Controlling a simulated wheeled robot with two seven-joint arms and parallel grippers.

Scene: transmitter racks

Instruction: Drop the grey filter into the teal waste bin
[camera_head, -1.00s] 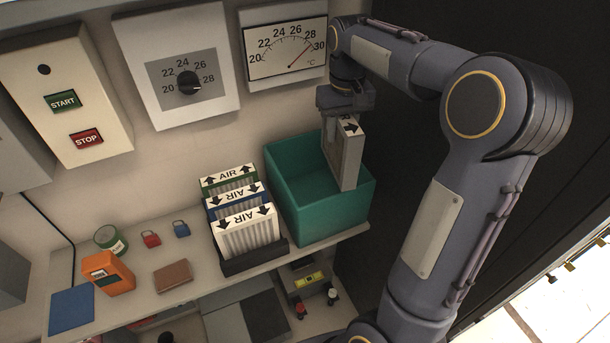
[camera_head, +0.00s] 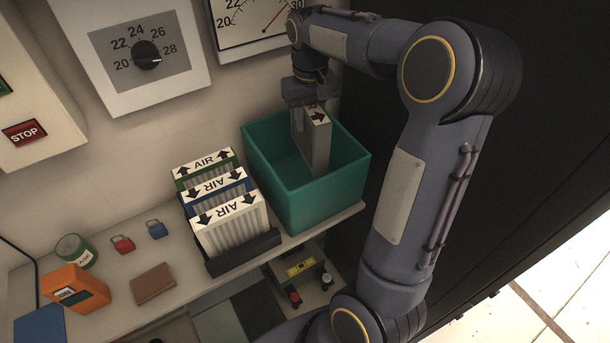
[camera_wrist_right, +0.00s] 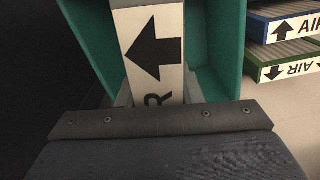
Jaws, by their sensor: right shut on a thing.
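The grey filter (camera_head: 316,143) is a flat upright slab with a white top edge and a black arrow. My right gripper (camera_head: 311,108) is shut on its upper edge. The filter hangs with its lower part inside the teal waste bin (camera_head: 322,206), below the rim. Whether it touches the bin floor cannot be told. My left gripper is not in view.
A dark rack with several AIR filters (camera_head: 230,225) stands left of the bin on the shelf. Farther left are an orange box (camera_head: 76,288), a brown block (camera_head: 153,283), two small padlocks and a green-banded tin (camera_head: 75,251). A dial panel (camera_head: 140,50) is on the wall.

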